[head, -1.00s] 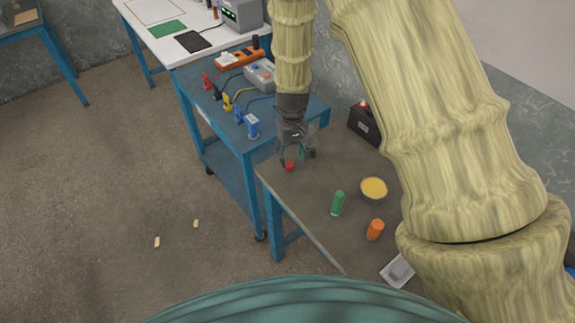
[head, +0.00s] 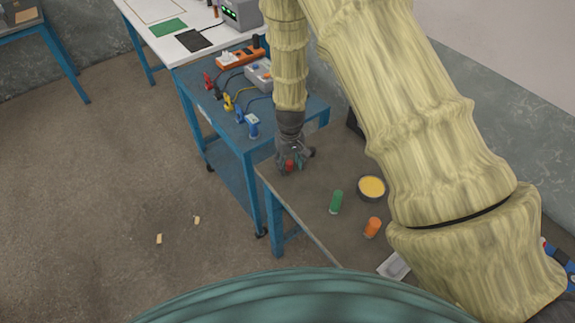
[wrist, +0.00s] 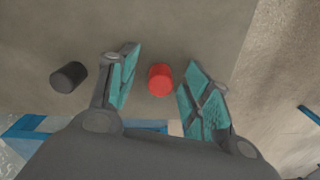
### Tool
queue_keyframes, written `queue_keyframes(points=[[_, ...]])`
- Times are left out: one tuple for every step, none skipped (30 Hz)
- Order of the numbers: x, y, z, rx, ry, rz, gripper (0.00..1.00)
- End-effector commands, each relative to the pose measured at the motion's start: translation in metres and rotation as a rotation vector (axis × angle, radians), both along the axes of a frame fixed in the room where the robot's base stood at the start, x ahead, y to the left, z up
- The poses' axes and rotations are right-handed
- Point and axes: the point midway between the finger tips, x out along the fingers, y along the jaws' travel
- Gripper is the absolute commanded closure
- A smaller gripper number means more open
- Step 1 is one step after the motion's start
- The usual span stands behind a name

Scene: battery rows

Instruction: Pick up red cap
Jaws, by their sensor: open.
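The red cap (wrist: 160,80) is a small red cylinder standing on the grey-brown table. In the wrist view it lies between the tips of my open gripper (wrist: 157,88), with a gap on each side. In the head view my gripper (head: 293,163) is low over the table's far left corner, and the red cap (head: 289,165) shows between its fingers, partly hidden by them.
A dark cylinder (wrist: 68,77) stands just outside the left finger in the wrist view. A green cylinder (head: 336,201), an orange cylinder (head: 372,227), a yellow-filled bowl (head: 371,188) and a pale tray (head: 393,267) are nearer. A blue bench (head: 232,125) with clamps adjoins.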

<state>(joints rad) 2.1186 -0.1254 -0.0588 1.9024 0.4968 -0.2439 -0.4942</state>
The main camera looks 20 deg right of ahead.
Motion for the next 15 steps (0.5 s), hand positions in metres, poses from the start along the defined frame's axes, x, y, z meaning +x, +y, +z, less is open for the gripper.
queue_keyframes(points=[[0.0001, 0.0003, 0.0001, 0.0, 0.0, 0.001, 0.51], [0.0001, 0.0004, 0.0001, 0.0, 0.0, 0.001, 0.51], [0.0001, 0.0004, 0.0001, 0.0, 0.0, 0.001, 0.51], [0.0001, 0.0004, 0.0002, 0.0, 0.0, 0.001, 0.55], [0.0001, 0.0004, 0.0002, 0.0, 0.0, 0.001, 0.6], [0.0, 0.0003, 0.0002, 0.0, 0.0, 0.0, 0.67], [0.0, 0.0003, 0.0002, 0.0, 0.0, 0.0, 0.73], [0.0, 0.0002, 0.0002, 0.0, 0.0, 0.0, 0.78], [0.0, 0.0002, 0.0003, 0.0, 0.0, 0.0, 0.86], [0.0, 0.0002, 0.0003, 0.0, 0.0, 0.0, 0.87], [-0.0001, 0.0002, 0.0002, 0.0, 0.0, 0.0, 0.87], [-0.0001, 0.0001, 0.0002, 0.0, 0.0, 0.0, 0.87], [-0.0001, 0.0001, 0.0002, 0.0, 0.0, 0.0, 0.87], [-0.0001, 0.0001, 0.0002, 0.0, 0.0, 0.0, 0.87], [0.0, 0.0001, 0.0003, 0.0, 0.0, 0.0, 0.87]])
